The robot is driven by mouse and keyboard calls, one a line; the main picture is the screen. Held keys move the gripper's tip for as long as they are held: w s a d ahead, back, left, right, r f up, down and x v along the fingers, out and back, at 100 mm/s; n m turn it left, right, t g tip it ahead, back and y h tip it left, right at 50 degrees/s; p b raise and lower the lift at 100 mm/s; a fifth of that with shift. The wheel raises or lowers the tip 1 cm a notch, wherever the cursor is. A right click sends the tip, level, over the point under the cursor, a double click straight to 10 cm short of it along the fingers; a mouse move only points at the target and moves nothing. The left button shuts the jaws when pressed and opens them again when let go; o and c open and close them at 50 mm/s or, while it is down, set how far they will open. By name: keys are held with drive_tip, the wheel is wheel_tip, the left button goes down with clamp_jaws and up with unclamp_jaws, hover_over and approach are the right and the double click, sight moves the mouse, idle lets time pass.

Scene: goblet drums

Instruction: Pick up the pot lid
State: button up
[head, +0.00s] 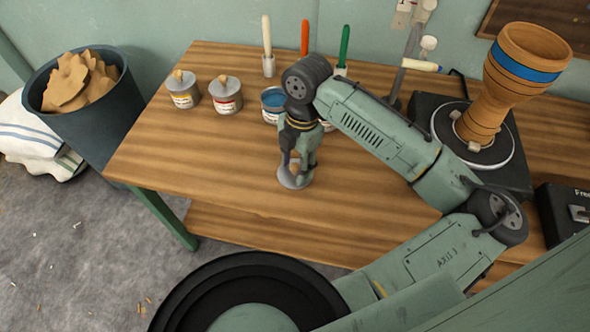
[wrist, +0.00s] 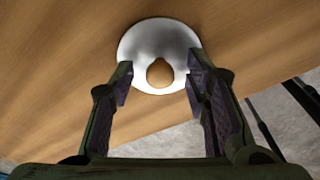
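The pot lid (head: 293,183) is a small round grey-white metal disc with a wooden knob, lying flat on the wooden table near its front edge. In the wrist view the lid (wrist: 150,35) is at the top middle, and its round knob (wrist: 160,72) lies between my fingers. My gripper (head: 296,160) points down right over the lid and hides part of it in the head view. In the wrist view my gripper (wrist: 160,76) is open, with one finger on each side of the knob and a gap to it on both sides.
Two small lidded pots (head: 184,90) (head: 226,95) stand at the table's back left. A blue paint can (head: 273,101) and brushes (head: 305,38) are behind my gripper. A goblet drum (head: 500,80) stands on a turntable at right. The table left of the lid is clear.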

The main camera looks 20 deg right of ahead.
sight(295, 169)
clamp_jaws()
idle(0.3)
drive_tip(key=shift+r, duration=0.85)
drive_tip(key=shift+s+r+b, duration=0.3)
drive_tip(key=shift+r+b, duration=0.35)
drive_tip(key=shift+r, duration=0.25)
drive_tip(key=s+r+b, duration=0.1)
drive_tip(key=s+b, duration=0.2)
drive_tip(key=s, duration=1.2)
drive_tip(key=shift+s+a+r, duration=0.2)
drive_tip(key=shift+a+r, duration=0.1)
drive_tip(key=shift+a, duration=0.15)
